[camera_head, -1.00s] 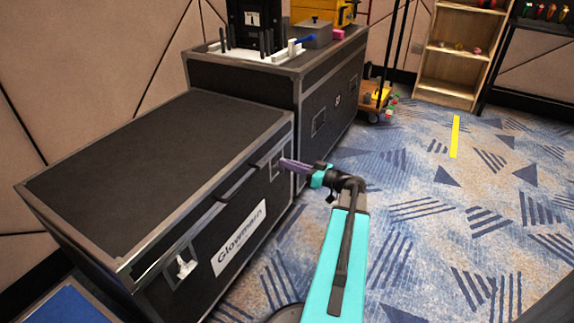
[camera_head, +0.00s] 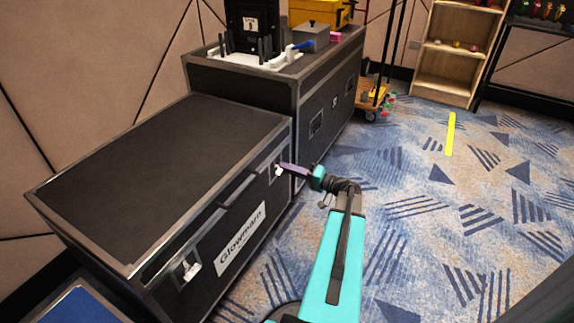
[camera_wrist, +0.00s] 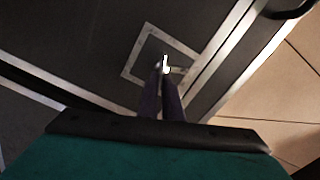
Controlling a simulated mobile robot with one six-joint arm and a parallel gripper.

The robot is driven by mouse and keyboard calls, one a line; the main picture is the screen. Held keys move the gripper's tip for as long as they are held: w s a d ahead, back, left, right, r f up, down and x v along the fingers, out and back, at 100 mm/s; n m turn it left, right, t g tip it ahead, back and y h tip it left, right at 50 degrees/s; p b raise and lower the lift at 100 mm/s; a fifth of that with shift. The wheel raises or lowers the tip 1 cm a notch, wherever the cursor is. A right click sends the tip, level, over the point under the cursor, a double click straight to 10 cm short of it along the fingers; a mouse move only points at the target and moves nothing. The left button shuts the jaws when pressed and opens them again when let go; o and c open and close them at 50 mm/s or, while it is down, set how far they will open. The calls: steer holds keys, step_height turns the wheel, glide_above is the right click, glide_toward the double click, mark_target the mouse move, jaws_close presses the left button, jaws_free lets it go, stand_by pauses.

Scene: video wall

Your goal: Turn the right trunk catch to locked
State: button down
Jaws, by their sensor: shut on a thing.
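The black trunk (camera_head: 150,165) with metal edges stands at the left in the head view, its lid shut. Its right catch (camera_head: 277,171) sits in a recessed plate on the front face. My gripper (camera_head: 283,168) reaches this catch from the right. In the wrist view the catch (camera_wrist: 165,66) shows as a small pale piece inside a metal frame, at the tips of my purple fingers (camera_wrist: 163,75). The fingers are close together, shut on the catch. They hide part of it, so its exact angle is hard to tell. The left catch (camera_head: 187,269) is a white piece in its own plate.
The trunk's handle (camera_head: 240,188) lies between the catches, above a white label (camera_head: 240,238). A taller case (camera_head: 330,110) with items on top stands close behind my gripper. A blue-topped box (camera_head: 80,305) is at lower left.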

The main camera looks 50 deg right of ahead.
steer(key=shift+w+a+f+m+p, duration=0.1)
steer(key=shift+w+m+p, duration=0.05)
steer(key=shift+m+p, duration=0.8)
steer(key=shift+w+f+m+p, duration=0.1)
steer(key=shift+m+p, duration=0.5)
steer(key=shift+m, duration=0.55)
steer(key=c, duration=1.9)
jaws_free()
steer(key=shift+c, duration=0.2)
steer(key=shift+f, duration=0.15)
steer(key=p+v, duration=0.2)
steer(key=v, duration=1.2)
steer(key=shift+s+r+p, duration=0.15)
steer(key=shift+r+p, duration=0.05)
steer(key=shift+p, duration=0.15)
